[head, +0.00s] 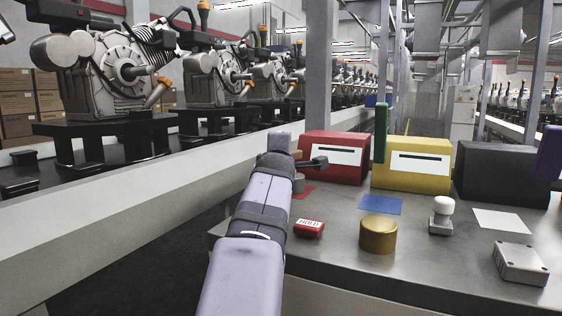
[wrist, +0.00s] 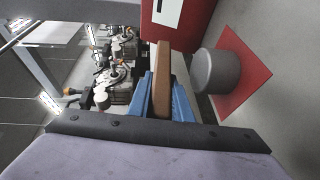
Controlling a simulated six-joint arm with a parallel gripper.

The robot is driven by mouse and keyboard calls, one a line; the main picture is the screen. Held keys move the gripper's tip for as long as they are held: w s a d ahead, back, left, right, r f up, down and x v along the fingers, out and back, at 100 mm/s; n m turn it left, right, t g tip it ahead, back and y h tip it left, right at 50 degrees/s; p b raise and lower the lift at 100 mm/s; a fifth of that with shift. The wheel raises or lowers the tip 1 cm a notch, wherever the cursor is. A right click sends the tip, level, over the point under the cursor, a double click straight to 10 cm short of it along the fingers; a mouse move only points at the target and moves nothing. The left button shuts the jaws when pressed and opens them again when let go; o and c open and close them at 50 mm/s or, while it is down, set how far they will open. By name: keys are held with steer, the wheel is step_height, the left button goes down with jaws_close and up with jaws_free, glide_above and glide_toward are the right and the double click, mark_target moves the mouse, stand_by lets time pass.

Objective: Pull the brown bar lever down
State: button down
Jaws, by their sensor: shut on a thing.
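The brown bar lever (wrist: 162,75) stands out between the blue fingers of my gripper (wrist: 163,98) in the wrist view. The gripper is shut on it, with a finger on each side. In the wrist view the bar's far end reaches up to the red box's edge, and its lower end is hidden between the fingers. In the head view a small brown piece of the lever (head: 297,154) shows at the end of my arm, near the red box. The fingers are mostly hidden there by my wrist.
A red box (head: 335,173), yellow box (head: 413,178) and black box (head: 505,178) line the bench's back. A grey cylinder (wrist: 215,72) on a red square (wrist: 242,75) is right of my gripper. A brass cylinder (head: 378,236) and white knob (head: 441,217) stand on the bench.

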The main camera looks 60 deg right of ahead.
steer(key=c, duration=1.6)
jaws_free()
steer(key=shift+a, duration=0.1)
steer(key=shift+v, duration=3.6)
